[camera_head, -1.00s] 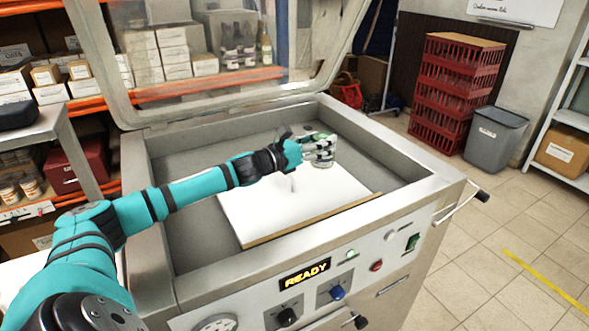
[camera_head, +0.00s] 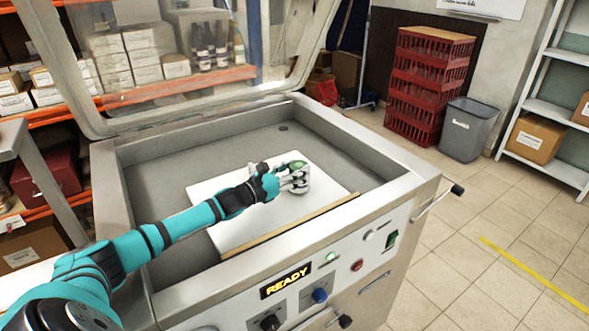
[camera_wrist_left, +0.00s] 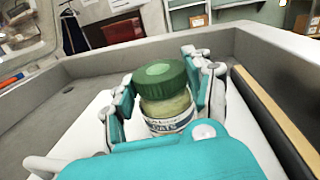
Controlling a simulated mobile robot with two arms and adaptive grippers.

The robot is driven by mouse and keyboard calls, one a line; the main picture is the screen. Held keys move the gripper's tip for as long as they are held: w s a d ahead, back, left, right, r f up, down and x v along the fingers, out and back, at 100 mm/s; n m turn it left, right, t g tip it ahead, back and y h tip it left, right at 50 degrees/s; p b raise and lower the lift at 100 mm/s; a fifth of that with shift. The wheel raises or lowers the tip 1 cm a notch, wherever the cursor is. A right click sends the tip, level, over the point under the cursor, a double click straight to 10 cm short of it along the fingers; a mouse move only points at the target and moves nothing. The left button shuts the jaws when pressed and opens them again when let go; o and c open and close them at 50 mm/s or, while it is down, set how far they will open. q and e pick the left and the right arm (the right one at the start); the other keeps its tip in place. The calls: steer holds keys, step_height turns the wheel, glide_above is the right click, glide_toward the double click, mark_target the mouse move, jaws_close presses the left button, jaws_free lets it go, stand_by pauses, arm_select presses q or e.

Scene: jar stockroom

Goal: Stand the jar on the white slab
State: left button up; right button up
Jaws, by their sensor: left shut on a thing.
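The jar (camera_wrist_left: 166,100) has a green lid and a pale label, and it is upright between my left gripper's fingers in the left wrist view. In the head view, its green lid (camera_head: 297,165) shows above the fingers. My left gripper (camera_head: 294,180) is shut on the jar, over the right part of the white slab (camera_head: 232,231). The slab also shows in the left wrist view (camera_wrist_left: 88,128). The jar's base is hidden, so I cannot tell whether it touches the slab. My right gripper is not in view.
The slab lies inside a grey machine chamber (camera_head: 165,175) with raised walls. A wooden strip (camera_head: 290,227) runs along the slab's front edge. The clear lid (camera_head: 185,90) stands open behind. The chamber floor beyond the slab is bare.

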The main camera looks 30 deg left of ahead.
arm_select(q)
steer(key=o, duration=1)
steer(key=shift+o, duration=1.8)
steer(key=shift+s+a, duration=0.1)
steer(key=shift+s, duration=0.15)
steer(key=p+v, duration=0.5)
steer(key=v, duration=0.5)
steer(key=shift+s+r, duration=0.15)
steer(key=shift+s, duration=0.05)
steer(key=shift+s+a+p, duration=0.15)
steer(key=shift+s+p, duration=0.25)
steer(key=shift+s, duration=0.15)
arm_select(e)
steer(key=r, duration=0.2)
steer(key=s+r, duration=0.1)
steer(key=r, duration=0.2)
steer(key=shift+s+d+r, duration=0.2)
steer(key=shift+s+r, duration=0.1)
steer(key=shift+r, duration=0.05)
